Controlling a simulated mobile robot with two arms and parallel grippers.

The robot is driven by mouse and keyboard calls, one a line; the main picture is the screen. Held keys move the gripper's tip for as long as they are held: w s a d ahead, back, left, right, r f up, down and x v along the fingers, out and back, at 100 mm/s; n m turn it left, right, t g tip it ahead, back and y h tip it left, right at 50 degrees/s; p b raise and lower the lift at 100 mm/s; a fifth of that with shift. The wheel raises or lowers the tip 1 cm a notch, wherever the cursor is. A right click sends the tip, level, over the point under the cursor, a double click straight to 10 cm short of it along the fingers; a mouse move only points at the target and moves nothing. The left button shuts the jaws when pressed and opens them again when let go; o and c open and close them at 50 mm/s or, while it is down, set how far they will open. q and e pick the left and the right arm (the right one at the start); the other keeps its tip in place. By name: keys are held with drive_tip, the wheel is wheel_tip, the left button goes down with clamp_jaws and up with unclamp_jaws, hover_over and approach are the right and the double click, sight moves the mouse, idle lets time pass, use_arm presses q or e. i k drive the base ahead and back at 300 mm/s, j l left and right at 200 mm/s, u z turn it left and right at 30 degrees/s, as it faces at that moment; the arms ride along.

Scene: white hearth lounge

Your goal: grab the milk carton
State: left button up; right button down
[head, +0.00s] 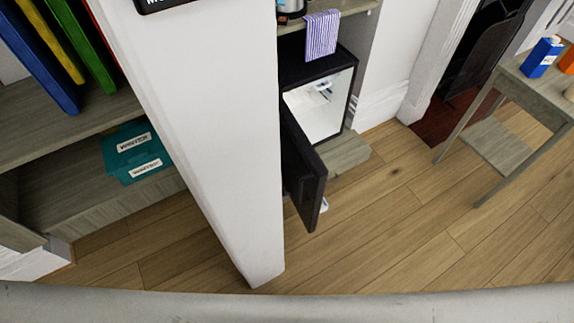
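A blue carton with a white cap and a light label (541,57) stands on a small wooden table (540,101) at the upper right. It may be the milk carton, but its label is too small to read. An orange item (568,62) is beside it, cut off by the right edge. A small black fridge (304,70) stands open at the centre, with its door (306,172) swung toward me. Its inside is bright, with small unclear shapes. Neither of my grippers is in view.
A white wall end (215,130) stands close in front of me and hides part of the fridge. A shelf at left holds colourful binders (91,50) and teal boxes (135,151). Wooden floor (410,220) is clear between fridge and table. A striped towel (321,35) hangs above the fridge.

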sight(544, 53)
drive_tip(key=z, duration=1.45)
drive_tip(key=u, duration=0.25)
drive_tip(key=i+l+u, duration=0.7)
